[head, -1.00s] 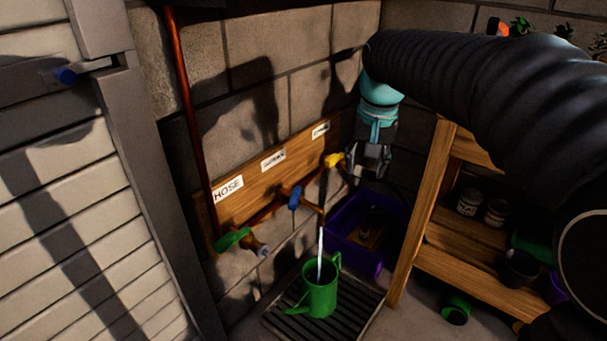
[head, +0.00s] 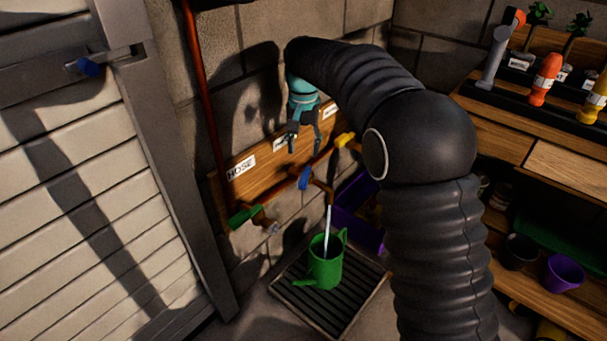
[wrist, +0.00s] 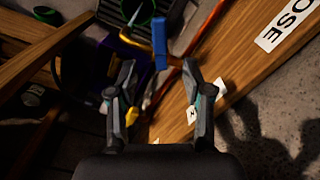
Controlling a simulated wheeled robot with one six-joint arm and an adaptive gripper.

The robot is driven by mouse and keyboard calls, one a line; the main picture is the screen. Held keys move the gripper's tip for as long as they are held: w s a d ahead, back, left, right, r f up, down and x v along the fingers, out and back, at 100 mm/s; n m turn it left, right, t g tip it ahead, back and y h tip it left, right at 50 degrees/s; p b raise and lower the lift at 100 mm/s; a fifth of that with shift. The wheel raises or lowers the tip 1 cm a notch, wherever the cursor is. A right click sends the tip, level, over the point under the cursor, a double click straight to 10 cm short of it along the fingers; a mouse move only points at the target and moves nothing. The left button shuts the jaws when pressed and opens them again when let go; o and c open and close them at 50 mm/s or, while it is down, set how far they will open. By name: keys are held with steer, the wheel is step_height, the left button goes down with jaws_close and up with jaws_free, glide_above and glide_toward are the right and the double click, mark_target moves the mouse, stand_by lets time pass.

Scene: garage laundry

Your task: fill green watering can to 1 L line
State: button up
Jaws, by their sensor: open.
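The green watering can (head: 325,268) stands upright on a slatted drain grate. A pale stream of water (head: 328,224) runs into its open top from the middle tap, which has a blue handle (head: 304,179). The water level and the 1 L line cannot be made out. My gripper (head: 305,146) is open and empty, above the blue handle and near the label board. In the wrist view the blue handle (wrist: 160,40) lies ahead, between the lines of the open fingers (wrist: 160,70). Part of the can's rim (wrist: 143,12) shows at the top edge.
A green-handled tap (head: 243,215) is to the left and a yellow-handled tap (head: 345,140) to the right on the copper pipe. A purple crate (head: 359,230) sits behind the can. A wooden shelf (head: 545,300) with pots stands right. A slatted shutter (head: 90,200) is left.

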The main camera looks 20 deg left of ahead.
mark_target(304, 177)
step_height(304, 177, down, 10)
steer(key=shift+r, duration=0.25)
jaws_close()
